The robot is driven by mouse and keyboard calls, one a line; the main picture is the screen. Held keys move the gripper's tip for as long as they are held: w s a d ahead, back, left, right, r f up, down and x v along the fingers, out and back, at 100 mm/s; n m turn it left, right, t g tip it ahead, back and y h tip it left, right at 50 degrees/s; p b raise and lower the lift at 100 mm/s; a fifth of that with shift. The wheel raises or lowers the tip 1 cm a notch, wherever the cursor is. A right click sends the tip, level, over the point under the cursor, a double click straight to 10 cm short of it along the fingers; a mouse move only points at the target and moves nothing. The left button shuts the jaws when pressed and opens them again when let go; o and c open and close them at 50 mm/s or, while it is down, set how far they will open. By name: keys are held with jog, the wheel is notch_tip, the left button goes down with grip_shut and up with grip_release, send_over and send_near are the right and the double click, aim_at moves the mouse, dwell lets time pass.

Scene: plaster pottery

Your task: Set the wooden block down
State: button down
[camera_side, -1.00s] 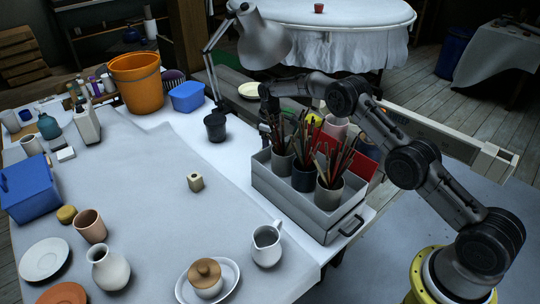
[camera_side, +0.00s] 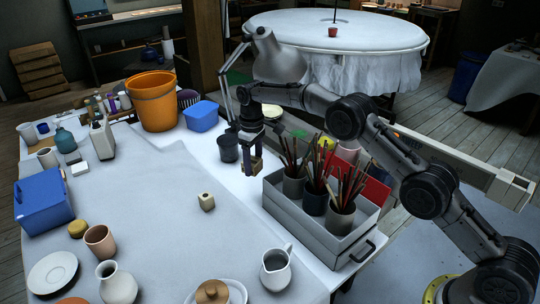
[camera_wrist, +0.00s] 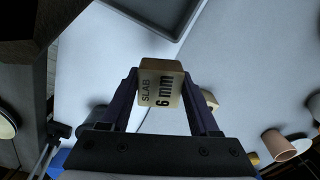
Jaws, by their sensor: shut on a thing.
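My gripper (camera_side: 251,166) points down just left of the grey crate's far corner. It is shut on a wooden block (camera_wrist: 162,95). In the wrist view the block's pale face reads "SLAB 6 mm" and sits between the two dark fingers. In the side view the held block (camera_side: 254,164) is small and partly covered by the fingers. It looks to be above the table, but its exact height is hard to tell. A second small pale block (camera_side: 206,201) with a dark mark stands on the grey cloth to the gripper's lower left.
The grey crate (camera_side: 310,237) holds pots of brushes and tools right of my gripper. A dark cup (camera_side: 228,149), a lamp (camera_side: 280,58) and a blue tub (camera_side: 201,117) stand behind. A white jug (camera_side: 276,269) is at the front. The grey cloth (camera_side: 150,190) has free room in the middle.

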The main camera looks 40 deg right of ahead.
jog(key=a, duration=0.6)
jog(key=s+d+r+m, duration=0.15)
jog(key=d+r, duration=0.25)
jog(key=r, duration=0.4)
jog(key=s+d+r, duration=0.3)
jog(key=r, duration=0.6)
jog(key=s+d+r+m, duration=0.1)
jog(key=s+d+r, duration=0.15)
jog(key=s, duration=0.45)
jog(key=s+d+r+m, duration=0.2)
jog(key=s+r, duration=0.1)
jog(key=s, duration=0.4)
jog(key=w+a+f+n, duration=0.1)
jog(key=w+a+f, duration=0.15)
jog(key=w, duration=0.45)
jog(key=w+a+f+n, duration=0.2)
jog(key=w+f, duration=0.2)
jog(key=w, duration=0.3)
jog(key=w+a+f+n, duration=0.15)
jog(key=a+f, duration=0.25)
jog(key=f, duration=0.4)
jog(key=w+a+f, duration=0.3)
jog(key=f, duration=0.5)
jog(key=d, duration=1.8)
jog(key=f, duration=0.7)
jog(key=shift+s+a+f, duration=0.1)
jog(key=shift+a+f, duration=0.1)
jog(key=shift+a, duration=0.05)
jog(key=shift+f, duration=2.2)
